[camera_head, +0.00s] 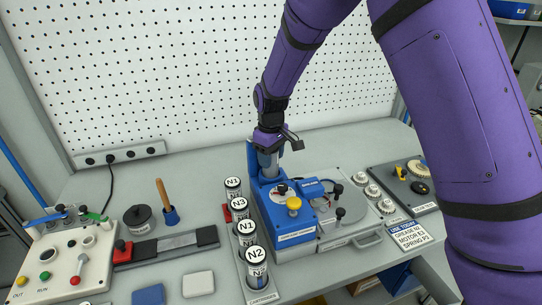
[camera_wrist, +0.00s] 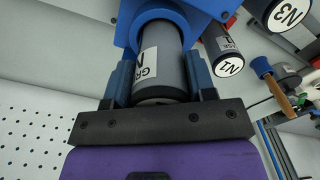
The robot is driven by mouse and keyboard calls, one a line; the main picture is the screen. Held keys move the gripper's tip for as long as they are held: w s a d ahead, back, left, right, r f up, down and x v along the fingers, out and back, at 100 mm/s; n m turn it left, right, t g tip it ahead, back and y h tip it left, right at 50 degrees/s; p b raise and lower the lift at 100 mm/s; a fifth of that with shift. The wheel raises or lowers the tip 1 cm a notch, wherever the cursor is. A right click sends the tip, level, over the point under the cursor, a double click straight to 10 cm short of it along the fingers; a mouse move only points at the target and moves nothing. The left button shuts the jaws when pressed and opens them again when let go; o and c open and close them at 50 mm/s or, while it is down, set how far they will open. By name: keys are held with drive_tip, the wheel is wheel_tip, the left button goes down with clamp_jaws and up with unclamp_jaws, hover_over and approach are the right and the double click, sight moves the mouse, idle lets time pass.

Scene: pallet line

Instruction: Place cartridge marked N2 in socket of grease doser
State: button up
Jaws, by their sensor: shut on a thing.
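My gripper (camera_head: 270,146) is shut on a grey cartridge (camera_head: 268,163) above the back of the blue grease doser (camera_head: 291,223). In the wrist view my gripper (camera_wrist: 160,80) has one finger on each side of the cartridge (camera_wrist: 172,45). Its white label shows "GR" and part of an N; the number is hidden. The cartridge's far end is inside or against the doser's blue ring-shaped socket (camera_wrist: 128,28); its depth cannot be told. A cartridge marked N2 (camera_head: 257,268) stands at the near end of the cartridge rack (camera_head: 261,296).
Cartridges N1 (camera_head: 233,188), N3 (camera_head: 239,208) and another N1 (camera_head: 246,232) stand beside the doser. A sign (camera_head: 409,236) reads grease N2. A control panel (camera_head: 68,258) lies left; a grey plate with a handle (camera_head: 368,239) lies right. Pegboard (camera_head: 170,70) stands behind.

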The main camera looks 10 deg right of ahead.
drive_tip(key=shift+f, duration=0.1)
drive_tip(key=o, duration=1)
